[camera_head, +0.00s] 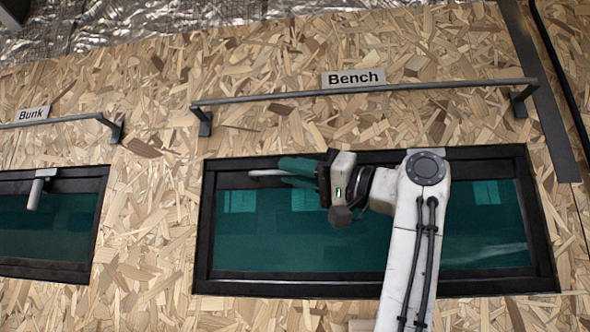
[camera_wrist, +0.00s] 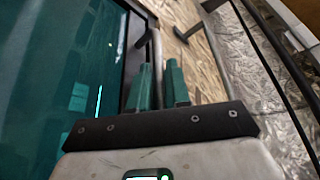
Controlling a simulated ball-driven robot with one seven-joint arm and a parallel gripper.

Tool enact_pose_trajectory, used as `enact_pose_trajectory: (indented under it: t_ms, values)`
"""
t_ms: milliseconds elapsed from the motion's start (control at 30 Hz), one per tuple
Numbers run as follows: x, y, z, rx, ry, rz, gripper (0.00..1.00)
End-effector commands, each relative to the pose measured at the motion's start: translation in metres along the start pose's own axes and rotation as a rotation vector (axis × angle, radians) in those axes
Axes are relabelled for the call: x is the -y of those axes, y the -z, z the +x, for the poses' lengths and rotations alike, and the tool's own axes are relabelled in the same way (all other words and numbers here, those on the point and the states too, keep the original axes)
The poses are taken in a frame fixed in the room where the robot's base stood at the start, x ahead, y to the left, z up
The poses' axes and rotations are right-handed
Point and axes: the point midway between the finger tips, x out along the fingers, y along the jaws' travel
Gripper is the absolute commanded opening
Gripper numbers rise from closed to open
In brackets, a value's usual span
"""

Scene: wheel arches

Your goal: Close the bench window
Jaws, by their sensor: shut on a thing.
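The bench window (camera_head: 300,255) is a wide teal pane in a black frame (camera_head: 205,230), under the "Bench" sign (camera_head: 353,78). I cannot tell whether the pane sits fully flush in its frame. A pale handle (camera_head: 264,172) lies about level near the frame's upper left and sticks out left of my green fingers. My gripper (camera_head: 287,172) reaches in from the right and is shut on the handle. In the wrist view, the handle (camera_wrist: 157,48) runs between the two fingers (camera_wrist: 159,80). My gripper hides the handle's other end, and my arm covers part of the pane.
A grey rail (camera_head: 300,95) on brackets runs along the chipboard wall above the window. The bunk window (camera_head: 50,235), with its pale handle (camera_head: 37,190) hanging down, is at left under the "Bunk" sign (camera_head: 33,114). A dark strip (camera_head: 545,100) runs down the wall at right.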

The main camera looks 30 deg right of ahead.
Motion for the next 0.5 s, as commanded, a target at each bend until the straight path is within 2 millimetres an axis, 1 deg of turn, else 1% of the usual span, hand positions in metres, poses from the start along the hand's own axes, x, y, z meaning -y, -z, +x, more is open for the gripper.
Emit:
enact_pose_trajectory:
  t_ms: [33, 167, 200, 400, 500]
  values:
    - [-0.0005, 0.0035, -0.0001, -0.009, -0.002, 0.002, 0.0]
    - [-0.0004, 0.0041, -0.0002, -0.01, -0.002, 0.002, 0.0]
    - [-0.0005, 0.0041, -0.0002, -0.01, -0.002, 0.002, 0.2]
    - [-0.0003, 0.0031, -0.0001, -0.007, -0.001, 0.001, 0.38]
    - [-0.0004, 0.0025, 0.0, -0.006, -0.001, 0.001, 0.38]
